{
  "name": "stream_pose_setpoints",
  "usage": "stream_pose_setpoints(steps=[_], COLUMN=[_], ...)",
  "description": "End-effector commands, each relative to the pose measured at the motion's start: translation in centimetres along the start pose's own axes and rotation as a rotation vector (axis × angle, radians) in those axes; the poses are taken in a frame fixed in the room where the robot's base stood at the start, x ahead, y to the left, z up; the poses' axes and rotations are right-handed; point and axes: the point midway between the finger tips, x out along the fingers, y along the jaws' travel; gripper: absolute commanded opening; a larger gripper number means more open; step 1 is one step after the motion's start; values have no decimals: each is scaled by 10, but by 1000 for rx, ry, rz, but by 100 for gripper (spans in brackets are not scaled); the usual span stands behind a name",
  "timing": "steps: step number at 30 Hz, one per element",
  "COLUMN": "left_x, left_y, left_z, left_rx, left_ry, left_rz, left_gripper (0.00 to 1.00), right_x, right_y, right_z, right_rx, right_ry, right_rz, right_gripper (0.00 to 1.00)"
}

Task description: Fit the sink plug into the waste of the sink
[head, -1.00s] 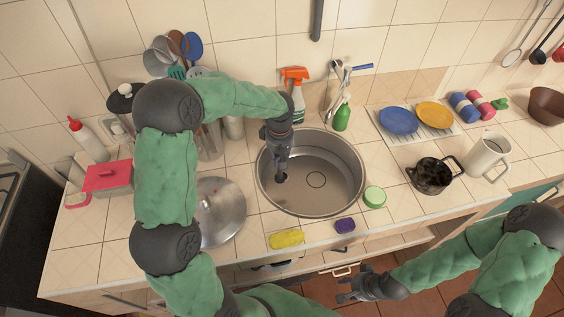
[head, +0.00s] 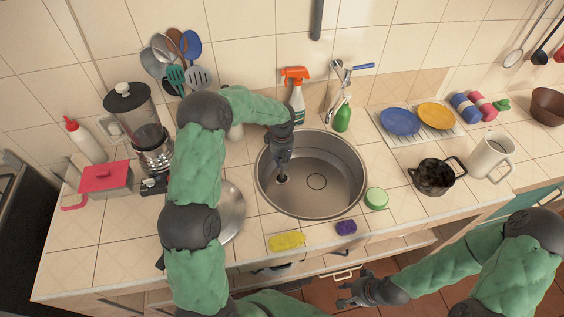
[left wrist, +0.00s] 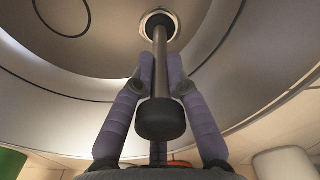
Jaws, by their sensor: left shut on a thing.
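The round steel sink (head: 340,160) is in the middle of the head view. My left gripper (head: 282,174) points down into the left part of its basin. In the left wrist view my left gripper (left wrist: 160,88) is shut on the rod of the sink plug (left wrist: 160,118), which has a black knob at its near end. The rod's far end meets the bright ring of the waste (left wrist: 158,14). I cannot tell whether the plug is seated or just above it. My right gripper (head: 344,295) looks open and empty, in front of the counter.
A spray bottle (head: 297,98) and a green soap bottle (head: 343,116) stand behind the sink. A yellow sponge (head: 287,241), purple sponge (head: 346,228) and green round tub (head: 376,198) lie near its front rim. A blender (head: 148,130) and steel lid (head: 233,210) are left.

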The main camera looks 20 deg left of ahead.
Motion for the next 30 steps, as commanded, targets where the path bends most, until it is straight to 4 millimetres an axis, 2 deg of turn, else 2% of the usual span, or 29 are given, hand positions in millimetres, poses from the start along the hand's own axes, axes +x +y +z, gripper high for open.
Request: stream_pose_setpoints(steps=[11,12,13,14,25,30], left_x=[2,2,2,2,0,-19], left_y=[1,0,0,0,0,1], left_z=[-1,-1,0,0,0,-1], left_rx=[-1,0,0,0,0,0], left_ry=[3,2,2,2,2,4], left_rz=[2,2,1,1,1,3], left_gripper=[0,27,36,39,39,39], right_x=[3,2,2,2,0,-4], right_y=[1,1,1,1,0,-2], right_z=[0,0,0,0,0,0], right_rx=[0,0,0,0,0,0], right_ry=[0,0,0,0,0,0], right_rz=[0,0,0,0,0,0], right_gripper=[40,40,40,40,40,40])
